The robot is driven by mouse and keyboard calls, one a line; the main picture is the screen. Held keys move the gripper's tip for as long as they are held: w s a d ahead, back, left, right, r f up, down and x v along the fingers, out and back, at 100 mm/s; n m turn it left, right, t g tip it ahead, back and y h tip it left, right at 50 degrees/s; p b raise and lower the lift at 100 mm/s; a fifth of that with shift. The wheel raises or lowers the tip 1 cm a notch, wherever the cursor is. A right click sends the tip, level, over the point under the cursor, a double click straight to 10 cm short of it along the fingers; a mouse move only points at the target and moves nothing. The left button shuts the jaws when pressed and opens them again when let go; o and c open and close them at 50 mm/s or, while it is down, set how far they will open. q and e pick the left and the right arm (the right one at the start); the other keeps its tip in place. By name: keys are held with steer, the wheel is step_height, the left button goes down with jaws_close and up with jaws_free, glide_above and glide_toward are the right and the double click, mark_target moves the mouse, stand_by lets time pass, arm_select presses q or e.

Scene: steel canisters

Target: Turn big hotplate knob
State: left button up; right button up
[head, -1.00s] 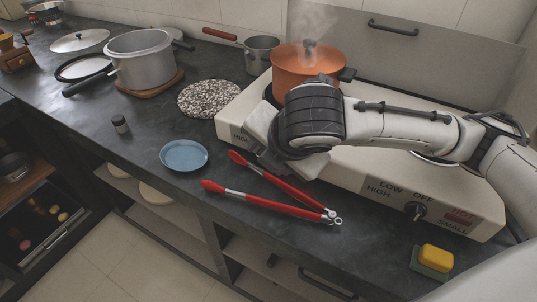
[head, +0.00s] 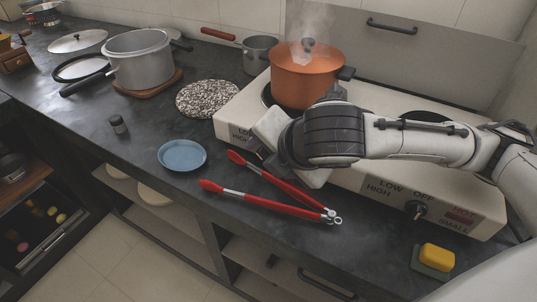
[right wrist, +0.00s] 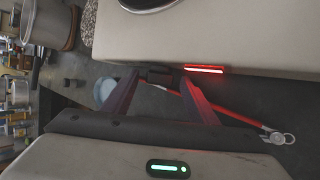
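The cream hotplate (head: 355,184) stands on the dark counter with an orange steaming pot (head: 304,78) on its left burner. The big knob's end of the front face is mostly covered by my right gripper (head: 266,158) in the head view. In the right wrist view a dark knob (right wrist: 160,75) shows at the front face, between the two fingertips of my right gripper (right wrist: 158,83). The fingers are apart, with gaps beside the knob. A red light (right wrist: 204,69) glows right of it. The small knob (head: 416,210) is at the right. My left gripper is out of view.
Red tongs (head: 270,198) and a blue plate (head: 182,155) lie in front of the hotplate's left end. A yellow sponge (head: 437,257) lies near the front right. A speckled mat (head: 208,98) and a steel pot (head: 144,62) are to the left.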

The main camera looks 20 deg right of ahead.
steer(key=p+v, duration=1)
steer(key=p, duration=0.5)
steer(key=shift+s+r, duration=0.1)
